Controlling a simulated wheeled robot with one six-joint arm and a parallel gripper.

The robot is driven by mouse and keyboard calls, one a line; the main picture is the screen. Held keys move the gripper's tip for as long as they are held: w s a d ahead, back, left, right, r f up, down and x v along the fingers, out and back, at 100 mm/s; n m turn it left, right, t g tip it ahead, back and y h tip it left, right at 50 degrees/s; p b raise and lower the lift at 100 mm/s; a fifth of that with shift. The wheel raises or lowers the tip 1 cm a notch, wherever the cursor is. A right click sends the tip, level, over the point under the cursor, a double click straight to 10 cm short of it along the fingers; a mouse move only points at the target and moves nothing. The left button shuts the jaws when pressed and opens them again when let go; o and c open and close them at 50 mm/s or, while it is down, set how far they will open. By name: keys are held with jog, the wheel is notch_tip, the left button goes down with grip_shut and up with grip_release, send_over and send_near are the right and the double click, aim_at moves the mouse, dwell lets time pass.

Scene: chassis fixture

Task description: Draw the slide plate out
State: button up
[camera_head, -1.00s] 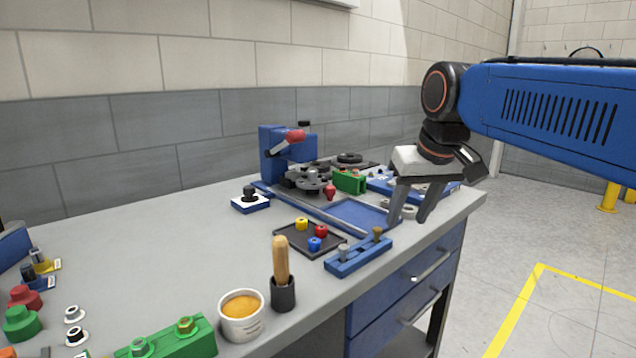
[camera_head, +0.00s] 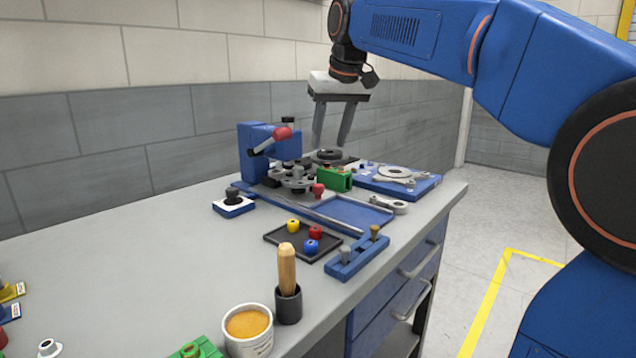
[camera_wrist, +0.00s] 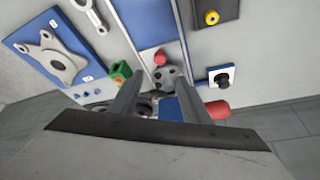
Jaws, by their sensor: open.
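The slide fixture (camera_head: 358,211) is a blue bed with pale rails on the bench. A grey plate carrying a round holed part (camera_head: 298,180) sits at its left end, by the blue clamp tower (camera_head: 249,152) with a red-tipped lever. I take this to be the slide plate. A red knob (camera_head: 318,190) stands at its right side; the knob also shows in the wrist view (camera_wrist: 160,58). My gripper (camera_head: 331,140) points down, open and empty, above and behind the fixture. In the wrist view its fingers partly hide the fixture.
A green block (camera_head: 335,179) and a blue plate with a grey bracket (camera_head: 420,186) stand behind the rails. A black tray (camera_head: 278,240) with coloured pegs and a blue peg block (camera_head: 357,258) lie in front. Bare bench (camera_head: 130,240) is at left.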

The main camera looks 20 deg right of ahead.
aim_at(319, 185)
jog(key=x, duration=1.4)
jog(key=shift+f, duration=0.2)
grip_shut()
jog(key=shift+s+d, duration=0.1)
jog(key=shift+s, duration=0.05)
